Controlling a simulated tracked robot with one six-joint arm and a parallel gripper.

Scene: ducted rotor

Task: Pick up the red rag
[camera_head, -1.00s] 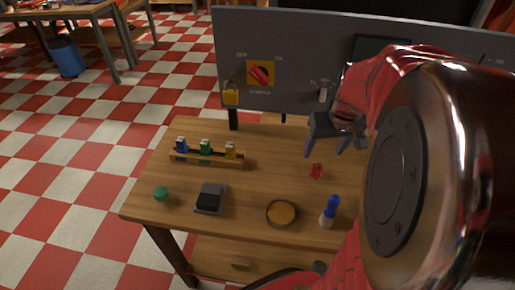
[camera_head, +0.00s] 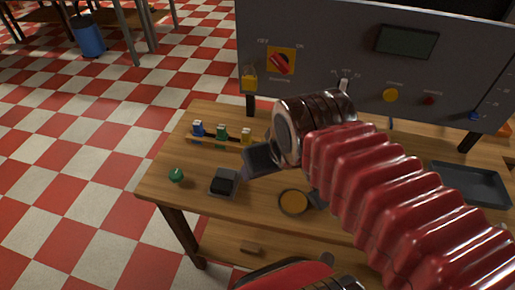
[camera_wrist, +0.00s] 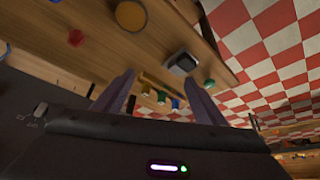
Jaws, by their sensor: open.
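In the head view my arm hides that part of the table. My gripper (camera_wrist: 158,77) is open and empty, its two fingers spread.
The table holds a rack of small bottles (camera_head: 221,134), a green cap (camera_head: 176,175), a black-topped box (camera_head: 224,182), a round amber dish (camera_head: 294,202) and a dark tray (camera_head: 472,185). A grey control panel (camera_head: 340,50) stands along the back. The front-left tabletop has free room.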

